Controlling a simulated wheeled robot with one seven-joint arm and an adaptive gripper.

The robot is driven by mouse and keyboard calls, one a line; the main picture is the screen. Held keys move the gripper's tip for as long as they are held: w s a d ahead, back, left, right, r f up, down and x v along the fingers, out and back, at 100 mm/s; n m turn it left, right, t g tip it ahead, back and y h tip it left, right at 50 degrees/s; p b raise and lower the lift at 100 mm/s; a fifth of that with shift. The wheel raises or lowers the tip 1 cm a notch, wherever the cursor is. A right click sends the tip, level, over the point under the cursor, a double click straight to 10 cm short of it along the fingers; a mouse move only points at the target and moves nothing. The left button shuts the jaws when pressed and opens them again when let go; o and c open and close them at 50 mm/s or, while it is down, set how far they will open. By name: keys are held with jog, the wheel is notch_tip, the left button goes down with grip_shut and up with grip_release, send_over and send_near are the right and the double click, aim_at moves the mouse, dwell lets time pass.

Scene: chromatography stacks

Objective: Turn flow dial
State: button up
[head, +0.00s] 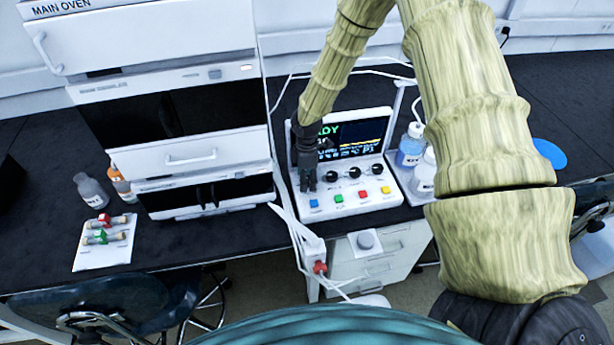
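A white control box (348,207) stands on the black bench. It has a dark screen (362,134) with green and yellow text and a row of black dials, with coloured buttons below. Three dials show clearly: one at the left (331,177), one in the middle (354,172) and one at the right (377,168). My gripper (308,186) points down at the left end of the dial row, above the blue button (313,203). It hides what lies there, and its fingers are too small and dark to tell whether they hold a dial.
A white oven stack (190,158) stands left of the box. Bottles, one with blue liquid (410,146), stand close at its right. A white board (104,250) with red and green valves lies at the left. A cable bundle hangs over the bench's front edge.

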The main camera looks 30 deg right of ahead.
jog(key=c, duration=1)
jog(key=shift+c, duration=0.2)
jog(key=shift+m, duration=0.3)
jog(key=m+b, duration=0.1)
jog(key=m, duration=0.2)
jog(key=shift+w+m, duration=0.1)
jog(key=shift+m, duration=0.2)
jog(key=m, duration=0.3)
jog(key=shift+d+m+b, duration=0.1)
jog(key=shift+m+b, duration=0.3)
jog(key=m, duration=0.4)
jog(key=shift+w+d+b, duration=0.1)
jog(key=shift+b, duration=0.2)
jog(key=shift+d+r+m, duration=0.1)
jog(key=shift+m, duration=1.7)
